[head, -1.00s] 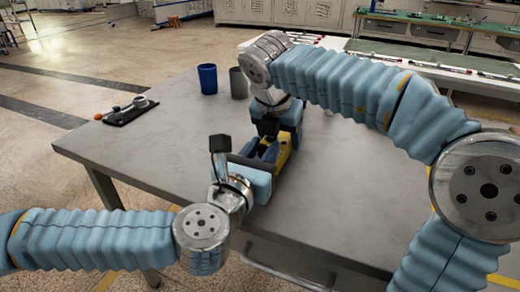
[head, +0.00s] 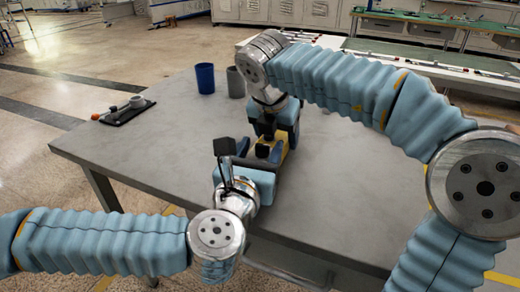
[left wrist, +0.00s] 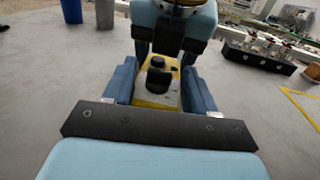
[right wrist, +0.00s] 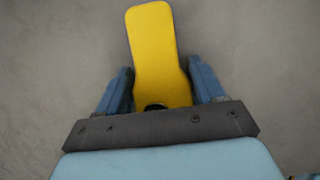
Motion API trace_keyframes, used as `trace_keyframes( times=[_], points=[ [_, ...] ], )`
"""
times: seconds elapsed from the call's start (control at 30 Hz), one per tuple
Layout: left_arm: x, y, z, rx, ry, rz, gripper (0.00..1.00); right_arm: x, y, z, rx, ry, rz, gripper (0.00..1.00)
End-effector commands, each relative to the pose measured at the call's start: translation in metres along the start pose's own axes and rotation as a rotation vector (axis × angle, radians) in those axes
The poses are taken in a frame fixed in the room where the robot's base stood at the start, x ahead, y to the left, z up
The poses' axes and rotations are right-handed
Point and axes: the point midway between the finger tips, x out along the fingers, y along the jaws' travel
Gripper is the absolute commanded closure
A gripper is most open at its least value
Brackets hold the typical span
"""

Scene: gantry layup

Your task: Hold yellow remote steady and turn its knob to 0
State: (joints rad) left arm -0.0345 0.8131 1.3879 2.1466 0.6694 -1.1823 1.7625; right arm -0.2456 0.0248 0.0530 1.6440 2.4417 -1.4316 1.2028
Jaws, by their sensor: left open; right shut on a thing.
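The yellow remote (head: 264,151) is held above the grey table, mostly hidden by my grippers in the head view. In the left wrist view the remote (left wrist: 158,100) shows a grey face with a black knob (left wrist: 157,78) and another dark knob beyond it. The knob's setting is too small to read. My left gripper (left wrist: 160,78) is open, its blue fingers on either side of the remote and knob. My right gripper (right wrist: 160,82) is shut on the remote, whose plain yellow back (right wrist: 152,45) shows in the right wrist view.
A blue cup (head: 205,78) and a grey cup (head: 236,82) stand at the table's back edge. A black tray (head: 127,111) with small items lies at the left. The grey table (head: 340,180) is clear around the grippers.

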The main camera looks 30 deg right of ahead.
Motion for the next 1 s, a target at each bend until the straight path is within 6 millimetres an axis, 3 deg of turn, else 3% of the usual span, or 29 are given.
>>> trace_keyframes(
  times=[0.5, 0.7, 1.0],
  points=[
    [-0.1, 0.001, 0.0, 0.002, -0.001, 0.001, 0.44, 0.0, 0.0, 0.0, 0.0, -0.001, 0.001, 0.74],
    [-0.116, 0.0, -0.001, 0.002, 0.0, 0.001, 0.44, 0.0, 0.0, 0.0, 0.0, -0.001, 0.001, 0.74],
    [-0.117, 0.0, 0.0, 0.002, -0.001, 0.001, 0.44, 0.0, 0.0, 0.0, 0.0, -0.001, 0.001, 0.74]
  ],
)
